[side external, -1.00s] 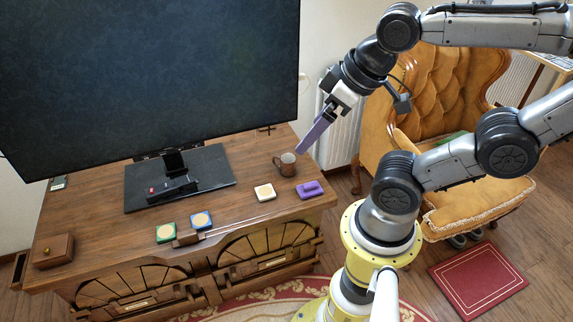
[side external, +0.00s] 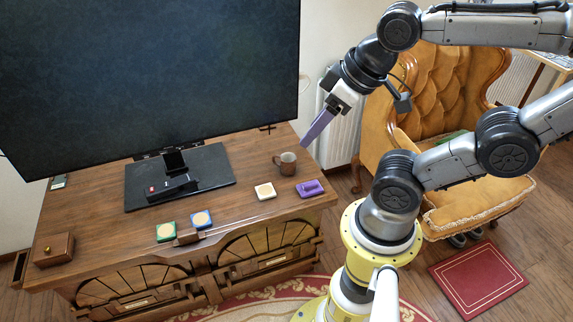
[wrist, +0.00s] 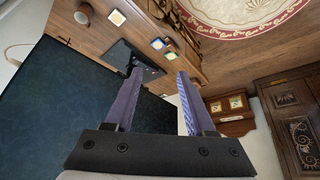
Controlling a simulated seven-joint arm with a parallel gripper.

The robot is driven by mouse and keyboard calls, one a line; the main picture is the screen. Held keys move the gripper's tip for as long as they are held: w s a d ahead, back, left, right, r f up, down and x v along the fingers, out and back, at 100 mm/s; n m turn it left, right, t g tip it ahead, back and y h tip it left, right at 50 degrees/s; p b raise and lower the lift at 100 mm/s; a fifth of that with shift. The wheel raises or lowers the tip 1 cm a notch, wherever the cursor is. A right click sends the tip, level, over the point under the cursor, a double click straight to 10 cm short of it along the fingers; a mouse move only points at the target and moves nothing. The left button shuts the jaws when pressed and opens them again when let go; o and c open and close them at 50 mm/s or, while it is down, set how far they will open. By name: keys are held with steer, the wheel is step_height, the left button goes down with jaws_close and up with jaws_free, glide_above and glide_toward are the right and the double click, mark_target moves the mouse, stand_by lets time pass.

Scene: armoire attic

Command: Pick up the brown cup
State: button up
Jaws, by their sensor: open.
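The brown cup (side external: 286,163) stands upright near the right end of the wooden desk in the side external view. In the wrist view it shows small at the upper left (wrist: 83,14). My gripper (side external: 305,145) has long purple fingers pointing down and left. In the side view its tips appear just above and right of the cup, apart from it; the exact depth gap is unclear. In the wrist view the two fingers (wrist: 159,72) are spread with nothing held between them.
On the desk (side external: 90,225) are a large screen (side external: 150,70) on a black stand, a white coaster (side external: 265,191), a purple object (side external: 310,188), blue (side external: 201,219) and green (side external: 166,232) coasters, and a small wooden box (side external: 54,250). An orange armchair (side external: 440,100) stands at right.

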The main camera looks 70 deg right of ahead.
steer(key=shift+c, duration=0.7)
